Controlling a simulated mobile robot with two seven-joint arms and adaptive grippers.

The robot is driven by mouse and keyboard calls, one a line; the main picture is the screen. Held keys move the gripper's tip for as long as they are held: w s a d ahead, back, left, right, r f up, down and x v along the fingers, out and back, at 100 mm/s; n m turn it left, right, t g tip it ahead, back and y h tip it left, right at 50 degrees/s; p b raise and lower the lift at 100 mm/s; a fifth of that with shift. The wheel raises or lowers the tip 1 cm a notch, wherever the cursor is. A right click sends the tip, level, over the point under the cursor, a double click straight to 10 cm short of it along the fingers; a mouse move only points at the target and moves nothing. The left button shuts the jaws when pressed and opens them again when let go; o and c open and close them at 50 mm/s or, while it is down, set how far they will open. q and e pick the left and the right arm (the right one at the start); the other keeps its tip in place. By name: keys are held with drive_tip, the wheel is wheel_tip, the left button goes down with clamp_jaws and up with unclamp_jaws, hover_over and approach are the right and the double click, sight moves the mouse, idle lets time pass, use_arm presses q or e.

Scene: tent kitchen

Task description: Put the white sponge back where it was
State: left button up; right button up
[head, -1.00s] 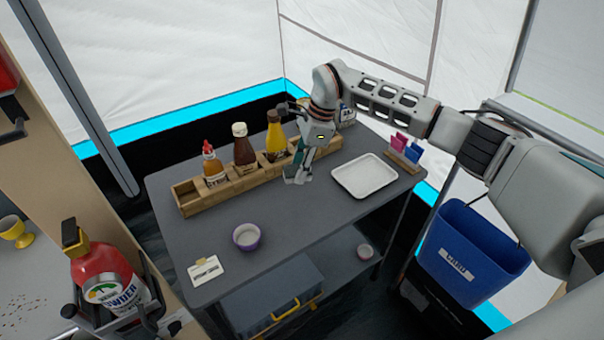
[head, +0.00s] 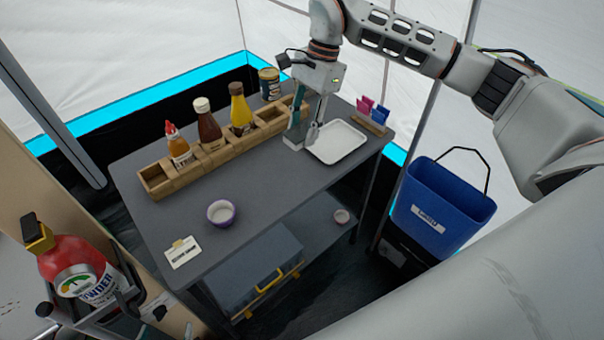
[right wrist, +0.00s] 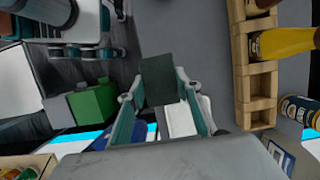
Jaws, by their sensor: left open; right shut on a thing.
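My right gripper (head: 303,137) points down at the table (head: 255,185), beside the left edge of the white tray (head: 337,142). In the right wrist view, my right gripper (right wrist: 165,108) is shut on a dark greenish-grey slab (right wrist: 158,78). No other white sponge is visible. My left gripper does not show clearly in either view.
A wooden rack (head: 160,183) with several sauce bottles runs along the back. A small rack (head: 371,123) holds pink and blue pieces. A purple bowl (head: 221,212) and a card (head: 183,252) sit at the front. A blue bucket (head: 440,210) is at right. The middle table is clear.

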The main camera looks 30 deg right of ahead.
sight(299, 183)
wheel_tip(299, 183, down, 16)
drive_tip(key=shift+r+p, duration=0.2)
drive_tip(key=shift+p, duration=0.1)
drive_tip(key=shift+f, duration=0.15)
drive_tip(key=o, duration=1)
drive_tip(key=shift+o, duration=0.2)
drive_tip(key=v, duration=1.2)
drive_tip(key=shift+b, duration=0.45)
drive_tip(key=shift+w+d, duration=0.1)
